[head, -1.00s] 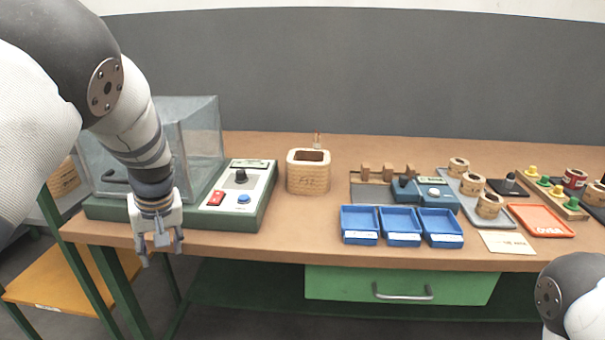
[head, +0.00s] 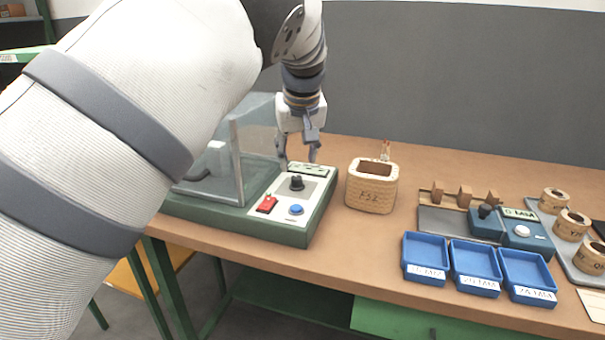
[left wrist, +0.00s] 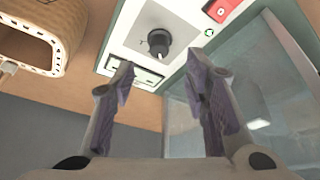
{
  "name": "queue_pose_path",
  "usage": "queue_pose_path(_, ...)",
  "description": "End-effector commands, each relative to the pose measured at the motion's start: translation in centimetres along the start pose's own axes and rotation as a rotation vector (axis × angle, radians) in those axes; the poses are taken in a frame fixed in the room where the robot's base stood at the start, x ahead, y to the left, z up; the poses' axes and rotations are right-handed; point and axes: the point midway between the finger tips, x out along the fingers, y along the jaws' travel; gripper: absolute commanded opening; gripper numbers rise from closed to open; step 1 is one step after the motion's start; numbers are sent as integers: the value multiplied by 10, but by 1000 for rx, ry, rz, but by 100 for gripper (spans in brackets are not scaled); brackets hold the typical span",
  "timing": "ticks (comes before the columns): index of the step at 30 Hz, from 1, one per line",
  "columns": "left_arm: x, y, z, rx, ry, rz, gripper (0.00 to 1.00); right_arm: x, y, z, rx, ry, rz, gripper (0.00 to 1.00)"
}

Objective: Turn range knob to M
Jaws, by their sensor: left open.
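The black range knob (head: 296,182) stands on the white panel of a green tester box (head: 275,232). The panel also bears a red switch (head: 267,203) and a blue button (head: 296,209). My left gripper (head: 299,162) is open and empty, pointing down above the panel's back edge, just behind the knob. In the left wrist view the knob (left wrist: 159,41) lies ahead of the open fingers (left wrist: 165,85), apart from them. The knob's scale marks are too small to read. My right gripper is out of view.
A clear cover (head: 238,150) stands on the box's left part, close to my left gripper.

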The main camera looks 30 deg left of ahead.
Motion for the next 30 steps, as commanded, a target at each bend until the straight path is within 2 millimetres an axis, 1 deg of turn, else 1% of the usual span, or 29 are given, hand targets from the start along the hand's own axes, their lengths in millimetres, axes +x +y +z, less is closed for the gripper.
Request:
queue_pose_path(1,18,0,2,1,-7,-5,42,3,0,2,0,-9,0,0)
queue_pose_path(3,34,0,2,1,-5,-5,42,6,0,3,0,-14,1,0)
queue_pose_path(6,53,0,1,1,-3,-3,42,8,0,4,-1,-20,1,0)
queue_pose_path(8,61,0,1,1,-3,-3,42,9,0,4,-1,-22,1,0)
queue_pose_path(12,68,0,0,1,0,0,42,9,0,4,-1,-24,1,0)
queue_pose_path(19,68,0,0,0,1,0,42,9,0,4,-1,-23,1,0)
queue_pose_path(20,68,0,0,0,1,0,35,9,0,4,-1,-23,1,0)
queue_pose_path(21,68,0,0,0,1,0,26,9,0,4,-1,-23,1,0)
queue_pose_path(23,68,0,0,0,1,0,12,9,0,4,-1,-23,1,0)
queue_pose_path(24,68,0,0,0,0,0,3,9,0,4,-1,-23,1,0)
queue_pose_path(25,68,0,0,0,0,0,0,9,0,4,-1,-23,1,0)
queue_pose_path(30,68,0,0,2,0,1,0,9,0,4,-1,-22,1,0)
